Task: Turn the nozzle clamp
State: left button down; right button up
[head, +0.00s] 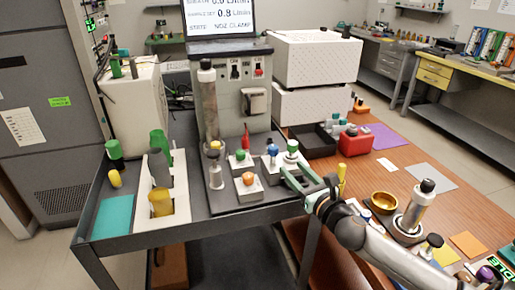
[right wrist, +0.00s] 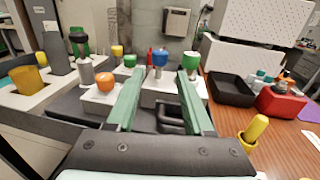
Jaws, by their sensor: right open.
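A grey classifier unit (head: 228,100) stands at the back of the dark cart. Its screen (head: 219,18) reads "STATE NOZ CLAMP". In front are white blocks with coloured knobs: an orange knob (head: 248,178), a blue-topped knob (head: 272,150) and a green knob (head: 292,146). I cannot tell which part is the nozzle clamp. My right gripper (head: 288,170) is open and empty, low beside the right-hand block. In the right wrist view, the blue-topped knob (right wrist: 160,57) shows between its fingers; the green knob (right wrist: 189,59) stands just beyond the right fingertip. My left gripper is not in view.
A white rack (head: 180,208) with green, grey and yellow cylinders stands at the cart's left. On the wooden table at right are a black tray (head: 312,141), a red box (head: 356,142), a brass bowl (head: 383,202) and a metal cylinder (head: 418,207).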

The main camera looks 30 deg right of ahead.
aim_at(276, 151)
jog(key=w, duration=0.8)
jog(key=w+d, duration=0.1)
jog(key=w, duration=0.3)
jog(key=shift+c, duration=0.4)
grip_shut()
